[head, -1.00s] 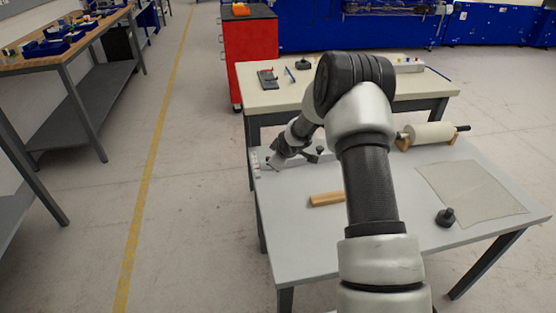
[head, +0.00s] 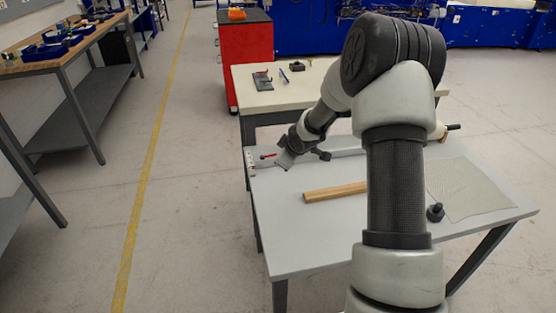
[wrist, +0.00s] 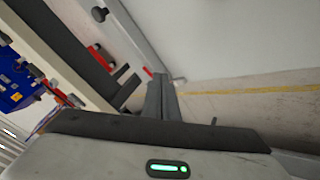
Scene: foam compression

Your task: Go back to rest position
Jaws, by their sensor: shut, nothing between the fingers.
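My gripper (head: 284,161) is above the far left part of the grey table (head: 300,240). In the wrist view my gripper (wrist: 163,95) has its fingers together, with nothing between them. My arm reaches up from the front and bends down to the left, hiding part of the table's right side. A wooden strip (head: 334,192) lies on the table, apart from the gripper, with its right end behind my arm.
A thin pale sheet (head: 472,190) lies at the table's right, with a black knob-like weight (head: 435,212) beside it. A roller (head: 452,127) behind my arm is mostly hidden. A cream-topped table (head: 300,92) stands behind.

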